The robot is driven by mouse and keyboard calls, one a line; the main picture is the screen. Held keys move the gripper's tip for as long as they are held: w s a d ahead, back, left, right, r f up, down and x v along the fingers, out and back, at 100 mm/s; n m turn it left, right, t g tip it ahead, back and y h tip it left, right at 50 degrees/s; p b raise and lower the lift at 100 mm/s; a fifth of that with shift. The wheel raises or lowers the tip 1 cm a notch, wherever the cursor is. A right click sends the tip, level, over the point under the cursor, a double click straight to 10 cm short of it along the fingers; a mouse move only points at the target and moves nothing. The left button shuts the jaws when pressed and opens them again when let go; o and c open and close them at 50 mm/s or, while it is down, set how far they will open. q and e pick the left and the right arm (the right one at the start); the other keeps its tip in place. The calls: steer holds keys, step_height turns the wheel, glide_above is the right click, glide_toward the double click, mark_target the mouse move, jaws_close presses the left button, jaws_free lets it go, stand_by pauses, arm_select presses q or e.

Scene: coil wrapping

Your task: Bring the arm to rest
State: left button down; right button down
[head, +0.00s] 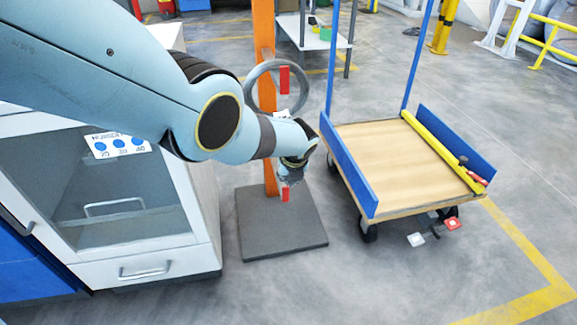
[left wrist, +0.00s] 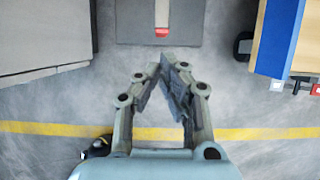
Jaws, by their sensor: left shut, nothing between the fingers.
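My left arm reaches in from the left in the head view. Its gripper (head: 290,177) hangs in front of the orange post, pointing down above the dark base plate (head: 282,243). In the left wrist view the fingers of my left gripper (left wrist: 161,68) lean together, with nothing held between them. A grey coil (head: 249,90) hangs on the orange post (head: 263,35), behind my arm, with a red piece (head: 285,80) across it. Another red piece (head: 285,193) shows just below the gripper. My right gripper is in neither view.
A white cabinet (head: 150,268) with a glass front stands left, under my arm. A cart (head: 390,150) with blue sides and a yellow bar (head: 440,150) stands right of the post. A grey table (head: 312,32) is behind. Open floor lies at front right.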

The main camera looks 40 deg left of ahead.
arm_select(q)
steer(key=shift+w+a+r, duration=0.1)
steer(key=shift+a+r, duration=0.1)
steer(key=shift+r, duration=0.15)
stand_by(0.3)
steer(key=s+d+f+g+p, duration=0.1)
steer(key=s+f, duration=0.4)
steer(key=s, duration=0.5)
steer(key=s+f+n+g, duration=0.1)
steer(key=s+f, duration=0.4)
steer(key=s, duration=0.5)
steer(key=s+d+f+g+p, duration=0.15)
steer(key=s+f, duration=0.35)
steer(key=s, duration=0.6)
steer(key=s+d+f+n+h, duration=0.1)
steer(key=s+d+n, duration=0.1)
steer(key=s+n, duration=1)
steer(key=s+d+f+n+h+p, duration=0.1)
steer(key=s+d+n, duration=0.2)
steer(key=s+n, duration=0.9)
steer(key=shift+s+n+t+h, duration=0.3)
steer(key=shift+s+t+h, duration=0.15)
steer(key=shift+s, duration=0.9)
